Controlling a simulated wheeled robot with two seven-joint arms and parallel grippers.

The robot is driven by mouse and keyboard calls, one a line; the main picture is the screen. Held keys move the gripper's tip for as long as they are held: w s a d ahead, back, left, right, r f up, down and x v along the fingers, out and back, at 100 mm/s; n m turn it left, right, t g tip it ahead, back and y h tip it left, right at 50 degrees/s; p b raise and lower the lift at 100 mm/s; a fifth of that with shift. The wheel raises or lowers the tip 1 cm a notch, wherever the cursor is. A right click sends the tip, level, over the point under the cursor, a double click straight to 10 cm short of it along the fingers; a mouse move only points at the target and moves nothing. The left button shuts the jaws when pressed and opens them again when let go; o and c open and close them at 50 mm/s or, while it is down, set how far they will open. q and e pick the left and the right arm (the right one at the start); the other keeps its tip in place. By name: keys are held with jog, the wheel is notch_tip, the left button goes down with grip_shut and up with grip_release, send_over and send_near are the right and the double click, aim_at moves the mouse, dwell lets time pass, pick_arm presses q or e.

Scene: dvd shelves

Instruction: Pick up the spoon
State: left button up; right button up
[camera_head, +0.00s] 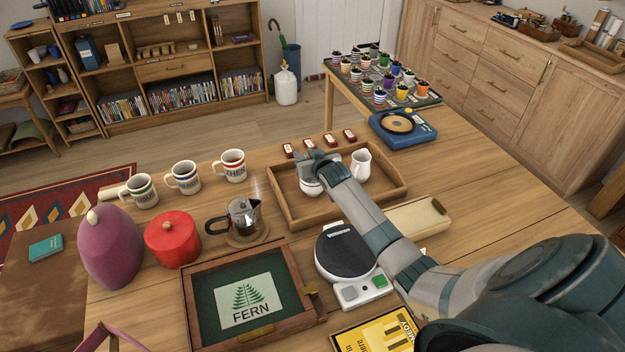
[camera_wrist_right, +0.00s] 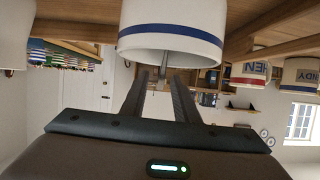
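My right gripper (camera_head: 305,160) is over the wooden tray, at the white bowl (camera_head: 311,188). In the right wrist view the white vessel with a blue band (camera_wrist_right: 170,35) fills the top, just beyond my right fingers (camera_wrist_right: 158,78). The fingers are apart, with a gap between them. A thin greyish sliver shows between the fingertips; it may be the spoon's handle, but it is too small to be sure. No spoon shows clearly in the head view, where my gripper covers part of the bowl. My left gripper is not in view.
The wooden tray (camera_head: 398,188) also holds a white jug (camera_head: 361,164). A glass coffee pot (camera_head: 243,218), striped mugs (camera_head: 232,167), a red canister (camera_head: 172,240), a scale (camera_head: 345,256) and a framed fern box (camera_head: 190,308) stand around it.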

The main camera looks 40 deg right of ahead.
grip_shut()
